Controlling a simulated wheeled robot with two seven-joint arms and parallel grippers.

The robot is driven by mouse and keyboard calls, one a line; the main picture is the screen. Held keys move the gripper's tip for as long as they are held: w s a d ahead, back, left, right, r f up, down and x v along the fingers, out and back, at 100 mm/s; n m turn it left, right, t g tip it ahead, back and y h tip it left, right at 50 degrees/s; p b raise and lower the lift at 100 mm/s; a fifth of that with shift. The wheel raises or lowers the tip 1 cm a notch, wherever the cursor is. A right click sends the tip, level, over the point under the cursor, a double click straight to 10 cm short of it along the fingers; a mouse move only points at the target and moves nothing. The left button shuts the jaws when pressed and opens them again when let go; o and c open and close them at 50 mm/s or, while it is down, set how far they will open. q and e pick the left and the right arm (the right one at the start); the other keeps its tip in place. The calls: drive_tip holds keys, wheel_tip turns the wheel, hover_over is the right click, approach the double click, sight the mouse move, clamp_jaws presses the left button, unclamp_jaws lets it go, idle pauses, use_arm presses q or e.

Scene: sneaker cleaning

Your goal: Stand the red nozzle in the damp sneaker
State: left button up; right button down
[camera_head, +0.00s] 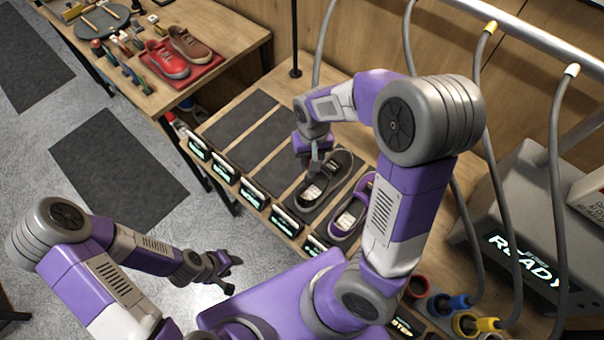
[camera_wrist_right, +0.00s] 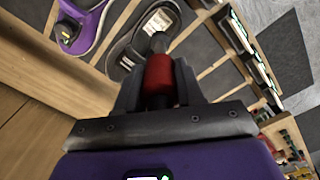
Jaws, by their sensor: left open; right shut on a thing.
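My right gripper (camera_head: 314,162) is shut on the red nozzle (camera_wrist_right: 160,73) and points down over the dark sneaker (camera_head: 341,166). The nozzle's dark tip (camera_wrist_right: 160,42) overlaps that sneaker's opening (camera_wrist_right: 150,27) in the right wrist view; I cannot tell whether it touches. In the head view the red nozzle is hidden by the gripper. A purple sneaker (camera_head: 366,183) lies beside the dark one. Both have a pale label inside. No visible mark tells me which is damp. My left gripper (camera_head: 228,275) is open and empty, away from the table, over the floor.
Several dark mats (camera_head: 240,118) with lit signs (camera_head: 253,193) line the table; those left of the sneakers are bare. Blue (camera_head: 458,301) and yellow (camera_head: 488,324) nozzles sit in holders near a red ring (camera_head: 418,286). Grey hoses hang at the right. A second table holds red and brown shoes (camera_head: 168,60).

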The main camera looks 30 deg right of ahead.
sight(311, 177)
drive_tip(key=f, duration=0.5)
drive_tip(key=shift+s+f+b, duration=0.3)
drive_tip(key=shift+s+b, duration=0.05)
drive_tip(key=shift+b, duration=0.05)
drive_tip(key=shift+w+f, duration=0.15)
drive_tip(key=shift+f, duration=1.9)
drive_tip(key=shift+b, duration=0.3)
drive_tip(key=shift+f, duration=0.2)
drive_tip(key=c, duration=0.7)
unclamp_jaws()
drive_tip(key=shift+r, duration=0.15)
